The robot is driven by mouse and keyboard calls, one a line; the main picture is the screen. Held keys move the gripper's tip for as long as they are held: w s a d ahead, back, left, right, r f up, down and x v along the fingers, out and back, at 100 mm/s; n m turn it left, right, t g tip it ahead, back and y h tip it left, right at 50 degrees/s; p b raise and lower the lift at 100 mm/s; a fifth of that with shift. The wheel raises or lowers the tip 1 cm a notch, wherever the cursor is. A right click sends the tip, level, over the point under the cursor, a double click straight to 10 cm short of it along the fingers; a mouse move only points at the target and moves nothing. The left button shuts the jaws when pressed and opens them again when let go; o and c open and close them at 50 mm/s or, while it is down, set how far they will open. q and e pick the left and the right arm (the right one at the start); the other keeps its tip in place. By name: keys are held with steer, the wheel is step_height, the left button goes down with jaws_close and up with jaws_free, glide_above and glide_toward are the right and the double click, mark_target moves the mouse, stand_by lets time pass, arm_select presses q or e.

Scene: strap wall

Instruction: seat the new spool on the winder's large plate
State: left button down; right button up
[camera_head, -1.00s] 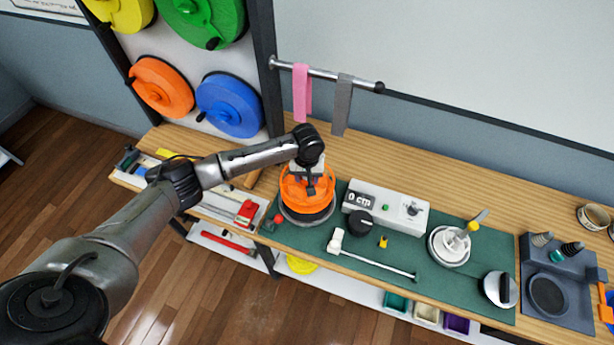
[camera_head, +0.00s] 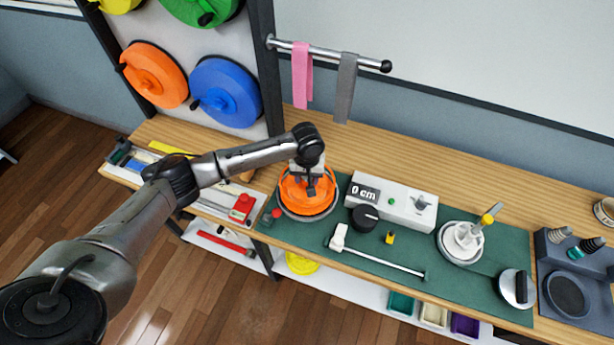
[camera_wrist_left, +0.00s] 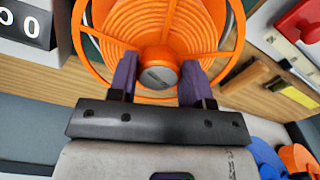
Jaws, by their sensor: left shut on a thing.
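The orange spool (camera_head: 305,201) is at the large plate (camera_head: 309,218) at the left end of the green mat. The plate's grey rim shows around the spool's lower edge. I cannot tell whether the spool rests fully on it. My left gripper (camera_head: 311,184) reaches down from above and is shut on the spool's middle. In the left wrist view the two purple fingers (camera_wrist_left: 153,82) stand on either side of the orange hub with its grey slotted cap (camera_wrist_left: 158,77). The winder's small plate (camera_head: 460,241) carries a white hub. My right gripper is out of view.
A control box reading 0 cm (camera_head: 394,203) stands right of the spool, with a black knob (camera_head: 364,217). A white-headed rod (camera_head: 378,260) lies in front. Red-topped items (camera_head: 241,207) stand left. Hanging straps (camera_head: 301,75) and wall spools (camera_head: 226,92) are behind.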

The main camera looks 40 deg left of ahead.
arm_select(q)
steer(key=shift+f, duration=0.45)
stand_by(0.5)
steer(key=c, duration=0.6)
jaws_free()
steer(key=shift+o, duration=0.6)
steer(key=shift+f, duration=0.1)
step_height(320, 180, up, 14)
steer(key=shift+p, duration=0.45)
